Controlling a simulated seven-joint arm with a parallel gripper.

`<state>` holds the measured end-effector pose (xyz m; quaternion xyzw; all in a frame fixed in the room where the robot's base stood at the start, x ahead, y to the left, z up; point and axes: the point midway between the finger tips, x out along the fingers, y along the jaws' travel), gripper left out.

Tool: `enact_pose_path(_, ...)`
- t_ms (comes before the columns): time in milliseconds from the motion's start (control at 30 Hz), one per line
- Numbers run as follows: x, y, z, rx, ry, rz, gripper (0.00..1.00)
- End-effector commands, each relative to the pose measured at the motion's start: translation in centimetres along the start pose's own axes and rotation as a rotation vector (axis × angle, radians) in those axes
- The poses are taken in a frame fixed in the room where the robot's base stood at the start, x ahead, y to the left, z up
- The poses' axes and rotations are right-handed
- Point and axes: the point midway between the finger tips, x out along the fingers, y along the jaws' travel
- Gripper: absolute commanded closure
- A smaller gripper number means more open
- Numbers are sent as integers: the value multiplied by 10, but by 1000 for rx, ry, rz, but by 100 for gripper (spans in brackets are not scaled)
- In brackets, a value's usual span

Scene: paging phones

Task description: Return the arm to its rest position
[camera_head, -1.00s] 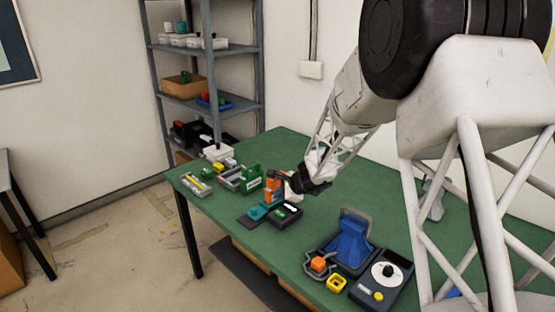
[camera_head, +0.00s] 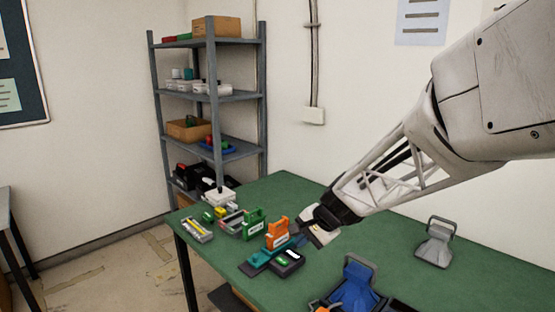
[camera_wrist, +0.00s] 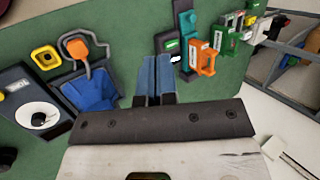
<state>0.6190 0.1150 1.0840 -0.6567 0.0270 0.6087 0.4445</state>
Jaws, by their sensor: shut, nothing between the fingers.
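My gripper (camera_head: 300,241) is over the green table (camera_head: 400,275), just right of an upright orange handset piece (camera_head: 277,232). In the wrist view its two blue-grey fingers (camera_wrist: 153,72) lie together, with nothing held between them. In the wrist view the orange piece (camera_wrist: 203,58) is right of the fingers and apart from them. My white lattice arm reaches in from the right in the head view. Whether the gripper touches anything cannot be told from the head view.
A teal piece (camera_head: 263,258) and a black device (camera_head: 289,262) lie below the gripper. A green handset piece (camera_head: 254,223) stands left. A blue cradle (camera_head: 355,288) is at the front, a grey cradle (camera_head: 437,243) at right. A shelf (camera_head: 207,96) stands behind; table space between the cradles is clear.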

Motion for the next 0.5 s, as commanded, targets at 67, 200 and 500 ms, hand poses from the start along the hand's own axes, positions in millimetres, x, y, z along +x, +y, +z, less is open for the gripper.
enact_pose_path(67, -19, 11, 15, -59, 9, 24, 100)
enact_pose_path(200, -47, 32, 38, -159, 25, 76, 100)
enact_pose_path(500, -99, 85, 86, -364, 59, 202, 100)
